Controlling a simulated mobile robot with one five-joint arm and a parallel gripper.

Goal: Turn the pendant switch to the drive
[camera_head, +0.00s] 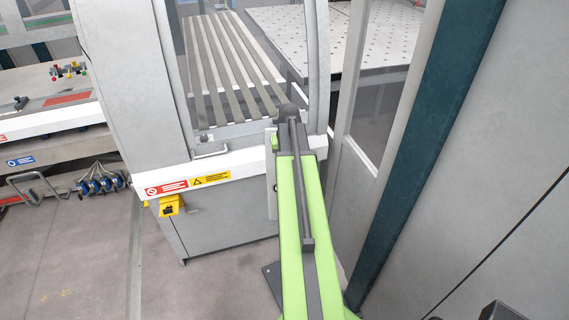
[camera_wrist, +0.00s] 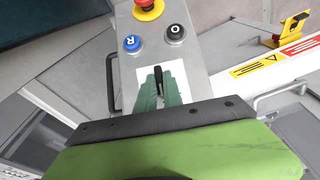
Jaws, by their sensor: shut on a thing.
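The grey pendant (camera_wrist: 135,72) fills the upper middle of the wrist view, with its buttons toward the top. Its black switch (camera_wrist: 158,73) stands on a white label plate (camera_wrist: 142,75). My gripper (camera_wrist: 159,88) has its green fingers on either side of the switch, shut on it. The switch lies roughly along the pendant's length; the plate's markings are too small or covered to read. In the head view a narrow grey strip of the pendant (camera_head: 271,190) shows left of my green arm, which hides the rest and the gripper.
On the pendant, a red emergency stop (camera_wrist: 149,5), a blue button (camera_wrist: 132,43) and a black button (camera_wrist: 175,32) sit close beyond the fingers. Machine frame (camera_head: 135,70) and a dark teal post (camera_head: 430,130) flank my arm. Open floor (camera_head: 70,260) lies left.

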